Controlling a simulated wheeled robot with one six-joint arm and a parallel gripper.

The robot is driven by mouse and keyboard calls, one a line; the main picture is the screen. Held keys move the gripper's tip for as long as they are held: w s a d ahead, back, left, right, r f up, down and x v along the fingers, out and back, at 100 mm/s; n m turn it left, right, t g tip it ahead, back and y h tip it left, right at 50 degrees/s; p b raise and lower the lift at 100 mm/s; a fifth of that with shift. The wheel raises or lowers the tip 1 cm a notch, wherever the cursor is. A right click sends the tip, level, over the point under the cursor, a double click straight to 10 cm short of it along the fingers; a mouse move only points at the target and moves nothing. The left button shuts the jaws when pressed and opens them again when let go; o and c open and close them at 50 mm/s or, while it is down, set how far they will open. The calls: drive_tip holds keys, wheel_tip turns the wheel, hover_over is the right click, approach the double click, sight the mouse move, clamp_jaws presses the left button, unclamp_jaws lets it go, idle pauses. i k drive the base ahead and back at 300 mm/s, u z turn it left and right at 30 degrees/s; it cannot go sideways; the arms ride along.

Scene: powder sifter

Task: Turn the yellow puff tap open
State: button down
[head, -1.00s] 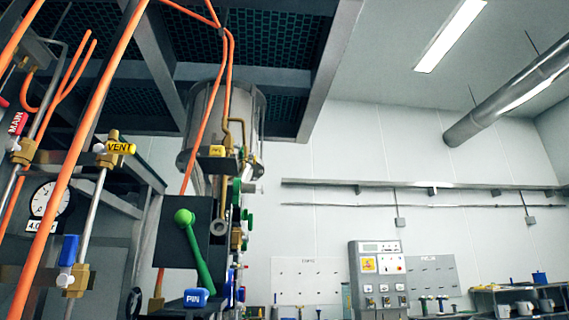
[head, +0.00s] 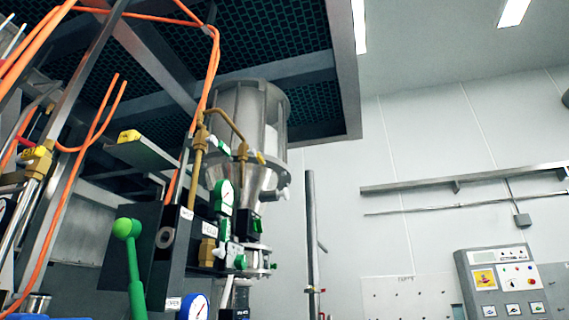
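A small yellow block-shaped handle (head: 128,136) shows at the left of centre, above a flat grey-green plate (head: 150,155). It looks like the yellow puff tap, but its lettering is too small to read for sure. A smaller yellow piece (head: 260,157) sits on the brass pipework in front of the steel hopper (head: 252,105). I cannot tell whether either is turned open or shut. My gripper is not in view.
A green ball-ended lever (head: 132,260) stands at the lower left before a dark panel. Orange hoses (head: 95,125) and frame bars cross the left. A control cabinet (head: 500,285) stands at lower right.

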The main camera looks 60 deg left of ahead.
sight(261, 160)
drive_tip(key=u, duration=2.9)
drive_tip(key=k, duration=0.4)
drive_tip(key=z, duration=0.65)
drive_tip(key=i, duration=1.4)
drive_tip(key=u, duration=0.55)
